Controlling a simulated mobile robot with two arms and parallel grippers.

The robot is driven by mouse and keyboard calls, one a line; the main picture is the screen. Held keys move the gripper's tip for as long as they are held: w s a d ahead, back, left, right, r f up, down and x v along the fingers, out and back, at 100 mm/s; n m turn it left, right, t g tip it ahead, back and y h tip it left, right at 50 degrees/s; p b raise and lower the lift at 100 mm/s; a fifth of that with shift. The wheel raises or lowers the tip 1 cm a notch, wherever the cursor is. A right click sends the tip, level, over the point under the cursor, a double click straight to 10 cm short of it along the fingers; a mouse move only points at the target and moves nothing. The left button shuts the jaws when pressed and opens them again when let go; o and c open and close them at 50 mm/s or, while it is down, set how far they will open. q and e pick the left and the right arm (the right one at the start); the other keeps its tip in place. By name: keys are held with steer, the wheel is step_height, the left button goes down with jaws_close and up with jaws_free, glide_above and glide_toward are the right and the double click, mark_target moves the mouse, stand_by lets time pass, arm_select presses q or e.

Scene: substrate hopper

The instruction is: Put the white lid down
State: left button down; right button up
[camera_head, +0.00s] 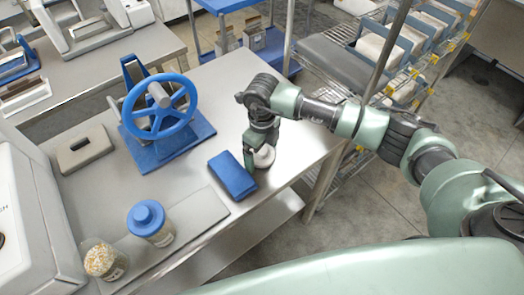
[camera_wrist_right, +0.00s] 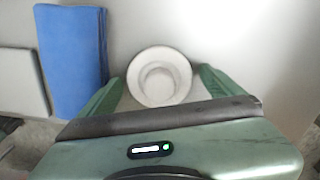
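The white lid (camera_wrist_right: 160,77) is round with raised rings and sits between the two green fingertips of my right gripper (camera_wrist_right: 160,74) in the right wrist view. The fingers are close against its two sides. In the head view my right gripper (camera_head: 262,150) points down over the table's right part, with the white lid (camera_head: 265,157) low between its fingers, close to the tabletop. Whether the lid's underside touches the table is hard to tell. My left gripper is not in view.
A folded blue cloth (camera_head: 232,175) lies just left of the gripper. The steel table (camera_head: 225,95) is bare behind it and to its right, up to the table edge. A blue handwheel (camera_head: 160,106), a blue-lidded jar (camera_head: 150,222) and a jar of pellets (camera_head: 103,258) stand further left.

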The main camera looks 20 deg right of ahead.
mark_target(262, 150)
steer(key=shift+r, duration=0.15)
step_height(262, 150, up, 12)
steer(key=b, duration=0.3)
steer(key=shift+s, duration=0.1)
stand_by(0.5)
